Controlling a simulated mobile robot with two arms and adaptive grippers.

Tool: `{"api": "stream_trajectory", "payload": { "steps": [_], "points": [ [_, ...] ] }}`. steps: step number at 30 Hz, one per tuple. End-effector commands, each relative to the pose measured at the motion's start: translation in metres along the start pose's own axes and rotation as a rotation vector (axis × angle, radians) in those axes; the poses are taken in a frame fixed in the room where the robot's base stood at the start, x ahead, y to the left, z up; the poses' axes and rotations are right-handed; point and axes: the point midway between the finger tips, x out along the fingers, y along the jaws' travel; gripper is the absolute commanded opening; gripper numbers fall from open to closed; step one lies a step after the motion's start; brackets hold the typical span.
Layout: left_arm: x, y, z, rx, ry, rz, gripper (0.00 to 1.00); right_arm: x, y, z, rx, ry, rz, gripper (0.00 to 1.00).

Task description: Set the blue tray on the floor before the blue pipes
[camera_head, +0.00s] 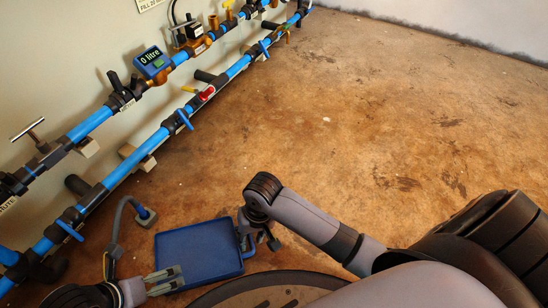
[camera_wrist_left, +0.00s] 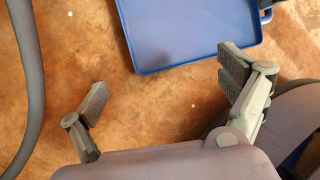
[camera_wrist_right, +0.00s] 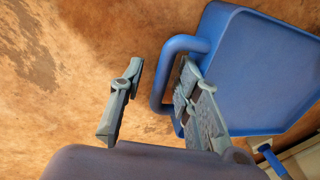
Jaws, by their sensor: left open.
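The blue tray (camera_head: 198,252) is level above or on the brown floor, below the blue pipes (camera_head: 150,146) along the left wall; I cannot tell whether it touches the floor. My left gripper (camera_head: 163,280) is open at the tray's lower left corner in the head view. In the left wrist view its fingers (camera_wrist_left: 165,88) are wide apart and empty, with the tray (camera_wrist_left: 185,30) beyond. My right gripper (camera_wrist_right: 155,98) has its fingers apart at the tray's blue handle (camera_wrist_right: 164,82). One finger seems inside the handle loop, the other outside.
My round base (camera_head: 265,290) is close below the tray. The floor (camera_head: 370,110) to the right of the pipes is clear.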

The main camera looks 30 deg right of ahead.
Motion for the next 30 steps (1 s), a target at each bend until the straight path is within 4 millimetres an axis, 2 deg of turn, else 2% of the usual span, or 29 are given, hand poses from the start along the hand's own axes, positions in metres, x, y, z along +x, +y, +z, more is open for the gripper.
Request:
{"api": "stream_trajectory", "payload": {
  "steps": [3,9,20,30],
  "points": [
    [-0.025,0.001,0.000,0.002,-0.002,0.001,0.94,0.000,0.000,0.000,0.000,0.000,0.000,0.30],
    [-0.049,0.000,0.000,0.000,-0.001,0.000,0.94,0.000,0.000,0.000,0.000,0.000,0.000,0.30],
    [-0.054,-0.001,-0.001,0.000,0.001,-0.001,0.94,0.000,0.000,0.000,0.000,0.000,0.000,0.30],
    [-0.054,-0.001,-0.001,0.000,0.001,-0.002,0.94,0.000,0.000,0.000,0.000,0.000,0.000,0.53]
  ]
}}
